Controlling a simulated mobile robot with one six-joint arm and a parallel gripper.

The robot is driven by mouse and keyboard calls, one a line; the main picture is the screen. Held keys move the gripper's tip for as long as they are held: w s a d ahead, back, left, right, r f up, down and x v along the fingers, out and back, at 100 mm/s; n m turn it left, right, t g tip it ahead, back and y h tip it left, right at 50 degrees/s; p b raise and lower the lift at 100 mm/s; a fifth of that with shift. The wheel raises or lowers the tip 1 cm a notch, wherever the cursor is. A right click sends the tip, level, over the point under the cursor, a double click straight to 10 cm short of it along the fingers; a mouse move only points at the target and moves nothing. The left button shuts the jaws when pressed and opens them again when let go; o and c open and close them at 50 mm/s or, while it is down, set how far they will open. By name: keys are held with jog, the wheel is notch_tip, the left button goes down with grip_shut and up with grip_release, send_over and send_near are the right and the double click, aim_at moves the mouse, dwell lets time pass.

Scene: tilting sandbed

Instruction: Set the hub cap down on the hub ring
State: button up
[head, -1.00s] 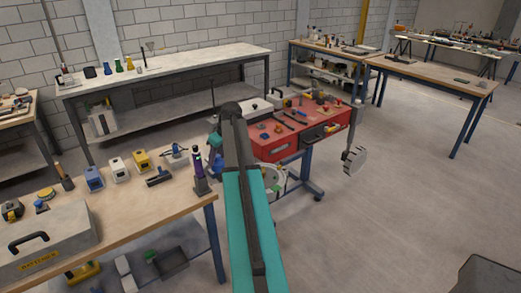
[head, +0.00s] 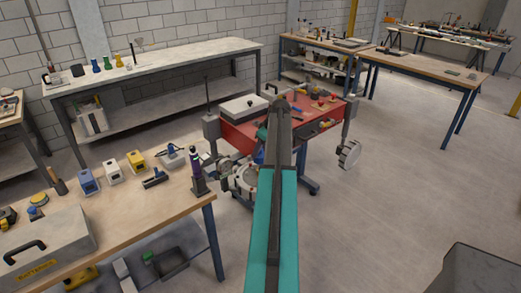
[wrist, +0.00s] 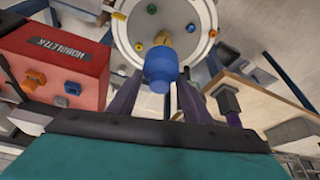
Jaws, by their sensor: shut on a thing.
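My gripper (wrist: 158,92) is shut on a blue, stepped cylindrical piece, which looks like the hub cap (wrist: 160,68). In the wrist view its fingers stand on either side of it. Beyond it is a round white pan (wrist: 206,52) with a pale rim and several small coloured knobs inside. The cap overlaps the pan in this view; the gap between them cannot be judged. I cannot clearly make out the hub ring; a yellow-orange part shows just behind the cap. In the head view the white round apparatus (head: 240,180) is left of my arm, which partly hides it.
A red cart (head: 237,135) carrying small tools stands behind the apparatus. A dark grey box (head: 485,272) is at lower right.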

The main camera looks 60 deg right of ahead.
dwell(0.3)
jog(key=b, duration=0.3)
send_over(258, 169)
jog(key=s, duration=0.1)
jog(key=shift+d+f, duration=0.2)
jog(key=shift+f, duration=1.95)
jog(key=shift+f+b, duration=1.25)
jog(key=shift+f, duration=1.05)
jog(key=o, duration=1.6)
jog(key=shift+o, duration=0.2)
jog(key=shift+r, duration=0.1)
jog(key=shift+r+p, duration=1.6)
jog(key=shift+r, duration=2.3)
